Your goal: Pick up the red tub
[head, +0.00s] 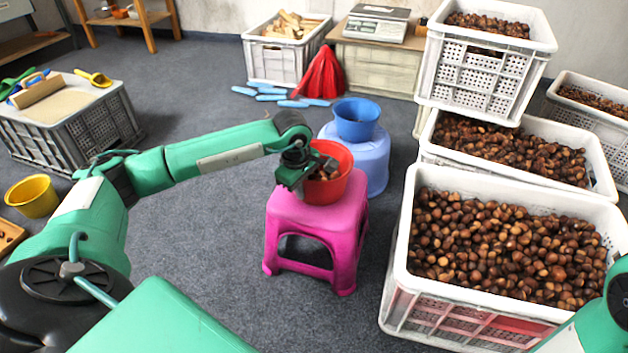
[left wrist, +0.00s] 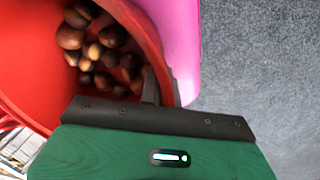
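The red tub (head: 333,172) holds several brown chestnuts and stands upright on the pink stool (head: 318,222). My left gripper (head: 296,180) is at the near left side of the tub's rim. In the left wrist view the tub (left wrist: 140,25) fills the upper left, with chestnuts inside. There one dark finger of my left gripper (left wrist: 160,92) lies inside the rim and the other seems to lie just outside, so it looks shut on the tub wall. My right gripper is out of view; only part of my right arm shows at the lower right.
A blue tub (head: 357,118) on a blue stool (head: 362,155) stands close behind. White crates of chestnuts (head: 402,270) stand to the right. A yellow bucket (head: 33,196) and a grey crate (head: 128,118) are at left. Floor left of the pink stool is clear.

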